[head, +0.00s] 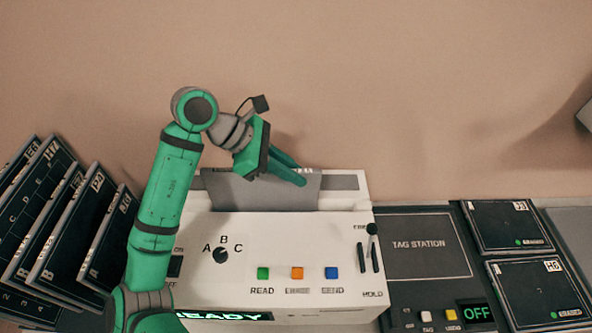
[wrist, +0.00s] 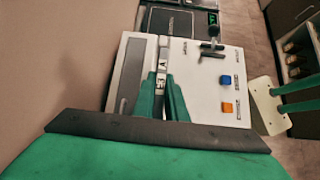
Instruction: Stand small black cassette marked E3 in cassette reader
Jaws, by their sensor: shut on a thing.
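The E3 cassette (head: 222,190) shows as a grey plate standing on edge at the slot on top of the white cassette reader (head: 200,228). Its lower edge meets the reader's top; I cannot tell how deep it sits. In the wrist view its narrow edge with the labels E3 and A (wrist: 162,77) shows between my fingers. My gripper (head: 296,172) is shut on the cassette near its upper right end, reaching down from above. The reader also shows in the wrist view (wrist: 205,88), with its display reading READY in the head view.
The reader's front has A-B-C dial, coloured buttons (head: 297,273) and levers (head: 370,250). Several large black cassettes (head: 70,225) lean in a rack at left. A tag station (head: 430,245) with an OFF display is at right, beside two flat cassettes (head: 538,290). A wall stands behind.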

